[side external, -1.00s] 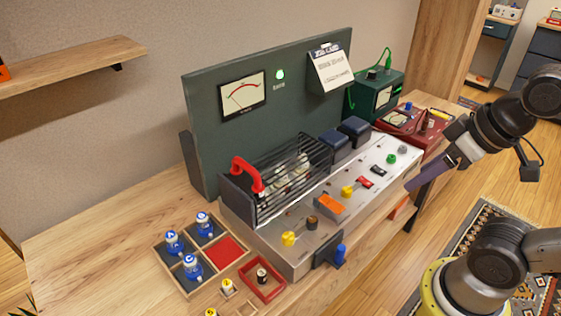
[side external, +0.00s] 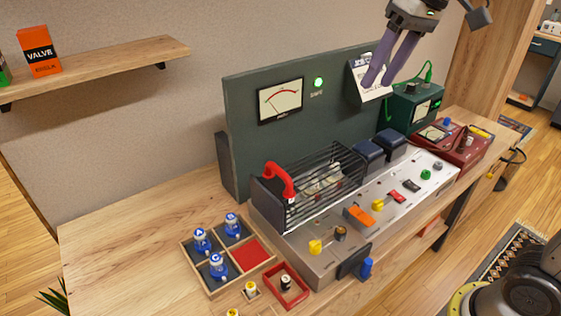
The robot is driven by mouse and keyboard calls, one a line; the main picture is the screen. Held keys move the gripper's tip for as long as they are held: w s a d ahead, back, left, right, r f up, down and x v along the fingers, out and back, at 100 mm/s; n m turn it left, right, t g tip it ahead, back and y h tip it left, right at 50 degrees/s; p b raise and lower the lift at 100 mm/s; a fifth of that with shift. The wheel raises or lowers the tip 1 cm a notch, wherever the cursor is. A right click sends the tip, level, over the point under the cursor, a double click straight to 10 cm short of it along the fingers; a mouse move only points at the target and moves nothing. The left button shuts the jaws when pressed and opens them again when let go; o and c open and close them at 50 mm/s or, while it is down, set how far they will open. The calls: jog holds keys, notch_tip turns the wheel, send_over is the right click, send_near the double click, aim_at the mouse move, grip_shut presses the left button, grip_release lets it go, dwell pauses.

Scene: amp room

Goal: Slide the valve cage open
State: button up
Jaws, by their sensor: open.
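The valve cage (side external: 322,187) is a box of dark wire bars on the left part of the metal chassis (side external: 293,244). A red handle (side external: 279,177) is fixed at its left end. Pale valves show through the bars, and the cage covers them. My gripper (side external: 378,86) has two long purple-grey fingers that are apart, with nothing between them. It is in the air at the upper right, in front of the hanging notepad in the picture, well above and to the right of the cage and its handle.
A divided wooden tray (side external: 213,289) with several blue-based valves stands left of the chassis, with a small red tray (side external: 288,284) beside it. Behind stands a green panel with a meter (side external: 280,100). Dark blue blocks (side external: 388,142) sit right of the cage. The table's left side is clear.

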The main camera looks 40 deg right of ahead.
jog(key=w+a+f+g, duration=0.1)
jog(key=w+a, duration=0.1)
jog(key=w, duration=0.5)
jog(key=g, duration=0.2)
send_over(279, 168)
jog(key=d, duration=0.3)
notch_tip(279, 168, down, 10)
jog(key=f, duration=0.1)
jog(key=shift+n, duration=0.3)
jog(key=a+f, duration=0.1)
jog(key=f, duration=0.8)
jog(key=a+f, duration=0.1)
jog(key=f, duration=0.3)
jog(key=shift+a+f, duration=0.2)
jog(key=shift+a, duration=0.1)
jog(key=shift+c, duration=0.3)
grip_shut()
jog(key=shift+r, duration=0.1)
